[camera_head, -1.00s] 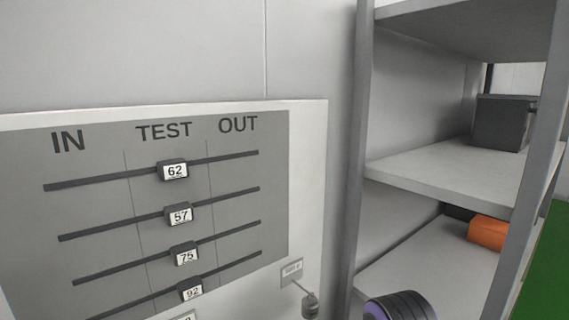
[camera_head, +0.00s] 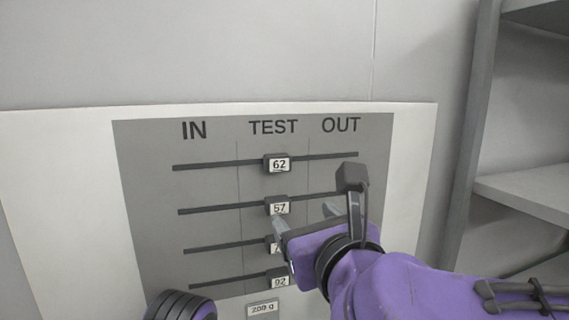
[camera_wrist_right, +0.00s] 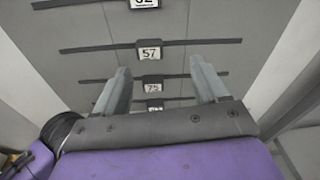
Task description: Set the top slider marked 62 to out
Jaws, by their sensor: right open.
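The top slider marked 62 (camera_head: 277,163) is a small dark block with a white label. It sits on the top track in the TEST column, between IN and OUT. In the right wrist view the 62 slider (camera_wrist_right: 144,4) is cut off by the top edge. My right gripper (camera_head: 304,217) is in front of the panel, below and slightly right of the 62 slider, with its two grey fingers apart and nothing between them. In the right wrist view the open gripper (camera_wrist_right: 160,68) has its fingers on either side of the lower sliders. My left gripper is out of view.
Slider 57 (camera_head: 280,208) and slider 92 (camera_head: 279,282) are also in the TEST column; the 75 slider (camera_wrist_right: 153,87) is partly hidden by my gripper in the head view. A "200 g" label (camera_head: 262,309) is below. A grey shelf (camera_head: 528,190) stands at the right.

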